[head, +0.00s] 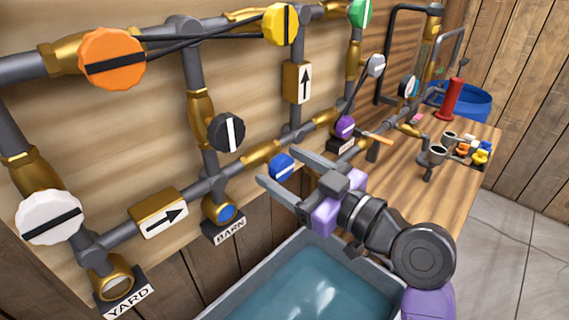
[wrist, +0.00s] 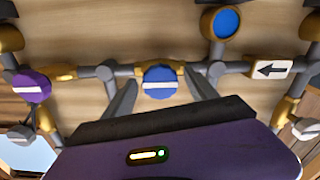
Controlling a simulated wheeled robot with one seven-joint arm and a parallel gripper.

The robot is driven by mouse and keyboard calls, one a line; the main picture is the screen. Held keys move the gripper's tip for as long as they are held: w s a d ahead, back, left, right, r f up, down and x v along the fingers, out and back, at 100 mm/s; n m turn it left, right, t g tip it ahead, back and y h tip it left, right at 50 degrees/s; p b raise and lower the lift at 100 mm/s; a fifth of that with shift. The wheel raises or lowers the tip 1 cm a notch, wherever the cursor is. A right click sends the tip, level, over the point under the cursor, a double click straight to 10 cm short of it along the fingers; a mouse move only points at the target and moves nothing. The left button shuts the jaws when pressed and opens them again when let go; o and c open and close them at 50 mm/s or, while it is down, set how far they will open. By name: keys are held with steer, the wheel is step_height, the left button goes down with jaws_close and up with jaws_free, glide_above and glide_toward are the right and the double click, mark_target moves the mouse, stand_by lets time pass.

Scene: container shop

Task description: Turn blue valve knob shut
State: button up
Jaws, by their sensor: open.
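The blue valve knob (head: 281,167) sits on the grey and brass pipework on the wooden wall, with a white stripe across its face. In the wrist view the blue knob (wrist: 160,80) is centred between my fingers, its stripe nearly level. My gripper (head: 279,168) is open, its two fingers pointing at the knob from the right. In the wrist view my gripper (wrist: 161,97) has one finger on each side of the knob, with gaps visible. I cannot tell whether the fingertips reach as deep as the knob.
Orange (head: 112,60), yellow (head: 281,24), green (head: 361,12), white (head: 50,217), black (head: 226,132) and purple (head: 345,126) knobs stand out from the pipes nearby. A water trough (head: 222,308) lies below my gripper. A wooden bench (head: 405,180) stands to the right.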

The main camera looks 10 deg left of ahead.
steer(key=shift+w+a, duration=0.15)
steer(key=shift+a, duration=0.1)
steer(key=c, duration=1.4)
